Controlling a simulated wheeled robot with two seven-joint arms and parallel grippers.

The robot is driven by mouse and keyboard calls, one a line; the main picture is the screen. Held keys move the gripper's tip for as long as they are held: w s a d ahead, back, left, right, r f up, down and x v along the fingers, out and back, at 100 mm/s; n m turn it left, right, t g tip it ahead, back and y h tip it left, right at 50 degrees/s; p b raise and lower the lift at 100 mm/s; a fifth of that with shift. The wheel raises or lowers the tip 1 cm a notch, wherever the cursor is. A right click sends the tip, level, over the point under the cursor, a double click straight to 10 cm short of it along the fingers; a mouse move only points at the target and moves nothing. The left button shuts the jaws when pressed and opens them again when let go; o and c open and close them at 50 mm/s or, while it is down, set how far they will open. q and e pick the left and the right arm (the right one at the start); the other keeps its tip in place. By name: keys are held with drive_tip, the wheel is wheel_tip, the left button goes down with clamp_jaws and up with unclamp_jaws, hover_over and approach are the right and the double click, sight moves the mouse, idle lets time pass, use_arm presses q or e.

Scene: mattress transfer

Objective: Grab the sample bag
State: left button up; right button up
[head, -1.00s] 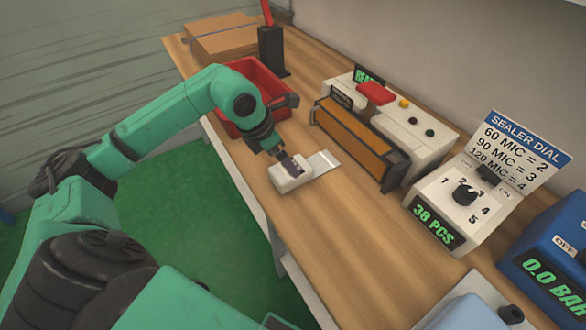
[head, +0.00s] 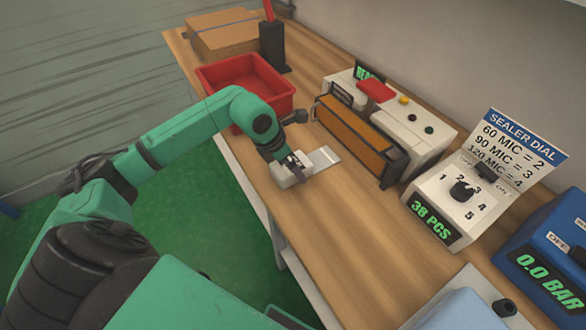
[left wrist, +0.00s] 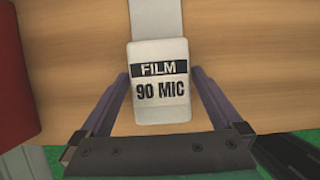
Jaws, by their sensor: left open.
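The sample bag (head: 283,180) is a thick white pouch with a flat pale strip (head: 325,157) on its far right side, lying on the wooden bench. In the left wrist view its face (left wrist: 160,55) reads FILM 90 MIC. My left gripper (head: 296,167) is right at the bag and hides part of it in the head view. In the left wrist view my left gripper (left wrist: 159,74) is open, one finger on each side of the bag, with narrow gaps showing. My right gripper is not in view.
A red bin (head: 230,75) stands behind my left wrist. The sealer (head: 400,120), with an orange-brown front and red handle, stands to the right. A dial box (head: 465,200) shows 38 PCS, with a chart giving 90 MIC = 3. Bare bench (head: 350,240) lies in front.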

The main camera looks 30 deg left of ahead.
use_arm(q)
drive_tip(key=shift+f, duration=0.1)
drive_tip(key=c, duration=1.4)
